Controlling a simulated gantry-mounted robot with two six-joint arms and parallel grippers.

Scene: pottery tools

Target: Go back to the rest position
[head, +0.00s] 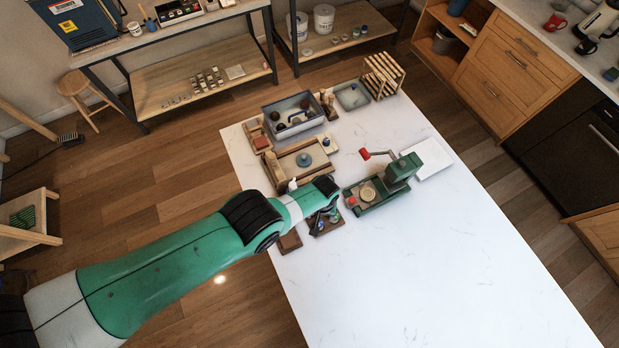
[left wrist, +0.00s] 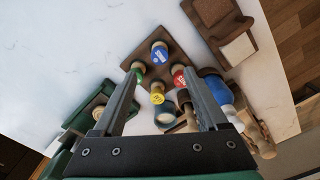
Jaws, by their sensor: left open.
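My left arm reaches in from the left over the white table in the head view. Its gripper (head: 328,212) hangs over a brown wooden holder (head: 335,227) near the table's left edge. In the left wrist view the left gripper (left wrist: 165,76) is open, with its two fingers wide apart and nothing visibly held. Beyond and between the fingers is the brown holder (left wrist: 152,36) with pieces topped in blue (left wrist: 160,53), red (left wrist: 179,77), yellow (left wrist: 157,97) and green. In the head view the arm partly hides this holder. My right gripper is in neither view.
A green press (head: 385,184) with a red-knobbed lever stands right of the gripper. Behind are a wooden tray (head: 300,160), a grey bin (head: 293,115) and a slatted rack (head: 382,75). The table's front and right (head: 450,260) are clear.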

